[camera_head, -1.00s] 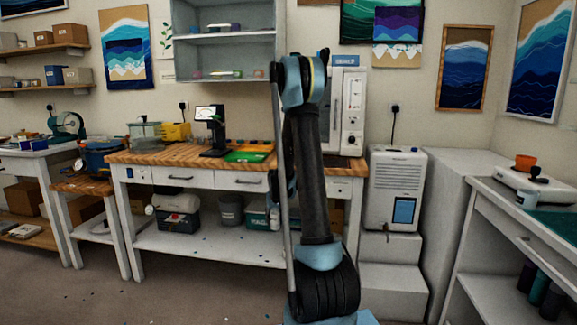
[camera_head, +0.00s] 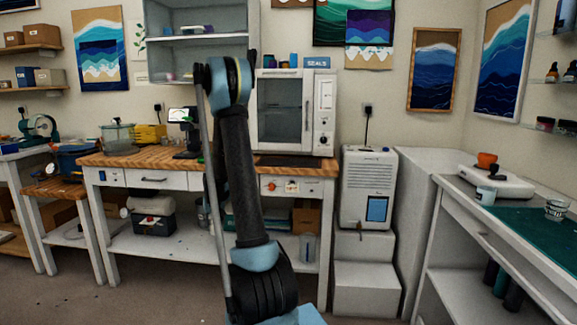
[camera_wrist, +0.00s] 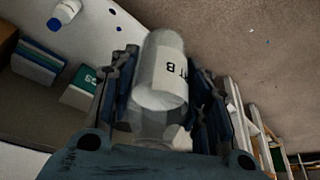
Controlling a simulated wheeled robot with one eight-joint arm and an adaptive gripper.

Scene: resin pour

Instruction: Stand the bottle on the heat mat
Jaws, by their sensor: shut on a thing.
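In the wrist view my gripper (camera_wrist: 162,95) is shut on a clear bottle (camera_wrist: 168,50) with a white label whose visible letters end in "T B". The fingers press it from both sides, and its lower part in the picture is partly hidden by the gripper. In the head view my arm stands in front of the wooden bench, and the gripper and bottle cannot be made out. A thin dark flat panel (camera_head: 290,160) lies on the bench in front of the white oven; I cannot tell whether it is the heat mat.
The wooden-topped bench (camera_head: 140,158) holds the white oven (camera_head: 290,110). A white dehumidifier-like unit (camera_head: 368,188) stands right of it on white steps (camera_head: 365,285). The right bench carries a green mat (camera_head: 540,230), a white appliance (camera_head: 500,182) and small cups. Bare floor shows at lower left.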

